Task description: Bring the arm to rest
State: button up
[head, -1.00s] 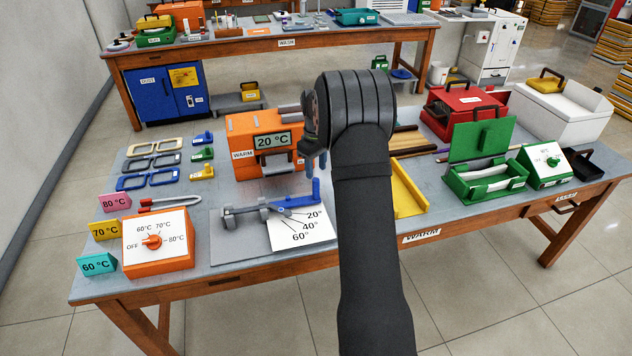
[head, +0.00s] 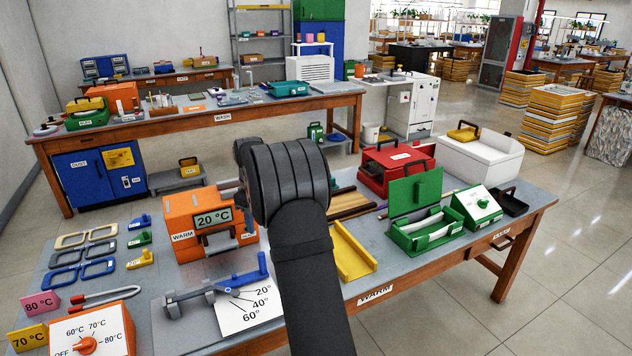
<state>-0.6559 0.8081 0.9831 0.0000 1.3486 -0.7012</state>
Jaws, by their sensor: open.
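My arm rises from the bottom centre of the head view, and its dark rounded wrist stands over the table (head: 440,262). My gripper (head: 240,205) is small and partly hidden at the left of the wrist, in front of the right side of the orange warmer (head: 185,222) that reads 20 °C. The gripper is open, and I see nothing held in it. The blue and grey angle gauge (head: 215,290) lies below it on the table, beside the white card (head: 232,318) marked 20°, 40° and 60°.
Eyeglass frames (head: 85,250) and coloured clips (head: 140,240) lie at left. The orange dial box (head: 95,335) is cut off at the bottom. A yellow tray (head: 352,255), open green box (head: 420,228), red case (head: 395,165) and white cooler (head: 485,155) stand right of my arm.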

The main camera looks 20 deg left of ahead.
notch_tip(320, 180, down, 17)
jog(key=shift+r, duration=0.1)
dwell(0.4)
notch_tip(320, 180, up, 17)
notch_tip(320, 180, down, 18)
jog(key=shift+r, duration=0.2)
jog(key=s+d+m, duration=0.2)
jog(key=s, duration=0.1)
jog(key=s+d+m, duration=0.1)
jog(key=m, duration=0.1)
jog(key=shift+s+d+r, duration=0.15)
jog(key=shift+s+r, duration=0.1)
jog(key=shift+r, duration=0.05)
jog(key=s+m, duration=0.1)
jog(key=s, duration=0.1)
jog(key=s+d+m, duration=0.1)
jog(key=s+m, duration=0.3)
jog(key=shift+s+d, duration=0.15)
jog(key=shift+d, duration=0.1)
notch_tip(320, 180, up, 7)
